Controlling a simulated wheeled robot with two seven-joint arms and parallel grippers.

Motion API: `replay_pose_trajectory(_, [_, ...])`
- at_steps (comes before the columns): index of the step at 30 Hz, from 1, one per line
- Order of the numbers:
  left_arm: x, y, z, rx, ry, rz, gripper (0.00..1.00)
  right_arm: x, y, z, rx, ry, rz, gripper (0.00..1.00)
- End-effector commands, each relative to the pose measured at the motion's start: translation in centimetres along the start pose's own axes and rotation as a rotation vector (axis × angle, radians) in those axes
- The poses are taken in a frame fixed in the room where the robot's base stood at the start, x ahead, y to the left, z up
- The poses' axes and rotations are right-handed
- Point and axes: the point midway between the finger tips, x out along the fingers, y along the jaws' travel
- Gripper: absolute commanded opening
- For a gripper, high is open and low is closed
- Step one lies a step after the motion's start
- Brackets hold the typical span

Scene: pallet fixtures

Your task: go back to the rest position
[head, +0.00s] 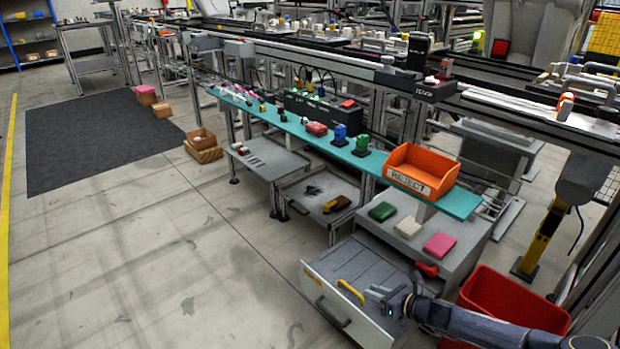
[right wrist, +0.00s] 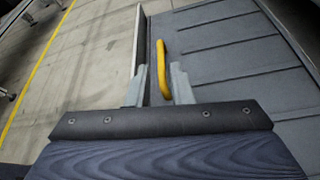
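My right gripper (head: 372,294) is over the open grey drawer (head: 372,262) at the lower right of the head view. A curved yellow piece (head: 351,292) lies in the drawer near its front panel. In the right wrist view, the gripper's two fingers (right wrist: 158,88) stand apart, with the yellow piece (right wrist: 159,62) showing between and beyond them. There is a gap on each side of it, so the gripper looks open and empty. My left gripper is in neither view.
The drawer's front panel with a dark handle (head: 333,312) juts into the aisle. A red bin (head: 513,300) stands close to my right arm. Above are green, cream and pink blocks (head: 440,245) and an orange REJECT bin (head: 422,172).

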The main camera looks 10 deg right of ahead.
Motion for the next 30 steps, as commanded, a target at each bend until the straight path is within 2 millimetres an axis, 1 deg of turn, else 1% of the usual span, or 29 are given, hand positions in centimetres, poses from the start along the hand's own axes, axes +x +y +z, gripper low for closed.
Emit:
replay_pose_trajectory(2, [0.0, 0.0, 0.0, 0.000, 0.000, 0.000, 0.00, 0.0, 0.7, 0.7, -0.047, 0.012, 0.019, 0.20])
replay_pose_trajectory(5, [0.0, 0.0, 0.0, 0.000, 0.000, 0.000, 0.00, -0.1, 2.8, 2.5, -0.204, 0.053, 0.084, 0.20])
replay_pose_trajectory(8, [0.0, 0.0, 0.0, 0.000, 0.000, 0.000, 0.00, -0.8, 6.3, 4.9, -0.458, 0.120, 0.187, 0.20])
replay_pose_trajectory(9, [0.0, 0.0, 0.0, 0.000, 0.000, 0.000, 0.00, -1.4, 7.9, 5.8, -0.574, 0.149, 0.235, 0.20])
replay_pose_trajectory(11, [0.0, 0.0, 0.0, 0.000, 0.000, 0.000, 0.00, -2.4, 10.1, 7.0, -0.744, 0.192, 0.304, 0.20])
replay_pose_trajectory(12, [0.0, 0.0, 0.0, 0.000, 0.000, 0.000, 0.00, -3.2, 11.5, 7.8, -0.853, 0.219, 0.348, 0.20])
replay_pose_trajectory(14, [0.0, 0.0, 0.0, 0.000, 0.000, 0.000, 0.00, -4.7, 13.4, 8.8, -1.012, 0.259, 0.408, 0.20])
replay_pose_trajectory(15, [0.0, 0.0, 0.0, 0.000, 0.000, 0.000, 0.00, -5.8, 14.6, 9.5, -1.114, 0.284, 0.446, 0.20])
replay_pose_trajectory(17, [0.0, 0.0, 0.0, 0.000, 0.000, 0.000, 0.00, -7.5, 16.2, 10.5, -1.261, 0.320, 0.498, 0.20])
replay_pose_trajectory(18, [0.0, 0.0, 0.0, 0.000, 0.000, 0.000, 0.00, -8.8, 17.3, 11.1, -1.355, 0.343, 0.530, 0.20])
replay_pose_trajectory(20, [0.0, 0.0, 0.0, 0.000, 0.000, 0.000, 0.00, -10.8, 18.7, 12.0, -1.491, 0.375, 0.572, 0.20])
replay_pose_trajectory(21, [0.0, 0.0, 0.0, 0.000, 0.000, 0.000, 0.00, -12.2, 19.7, 12.6, -1.578, 0.394, 0.597, 0.20])
replay_pose_trajectory(23, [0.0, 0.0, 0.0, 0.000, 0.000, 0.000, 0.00, -14.3, 21.1, 13.3, -1.703, 0.419, 0.631, 0.20])
replay_pose_trajectory(27, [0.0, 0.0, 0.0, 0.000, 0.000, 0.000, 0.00, -19.4, 24.3, 14.4, -1.968, 0.461, 0.683, 0.20])
replay_pose_trajectory(30, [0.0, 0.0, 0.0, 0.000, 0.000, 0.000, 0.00, -22.5, 26.2, 14.5, -2.122, 0.470, 0.702, 0.20])
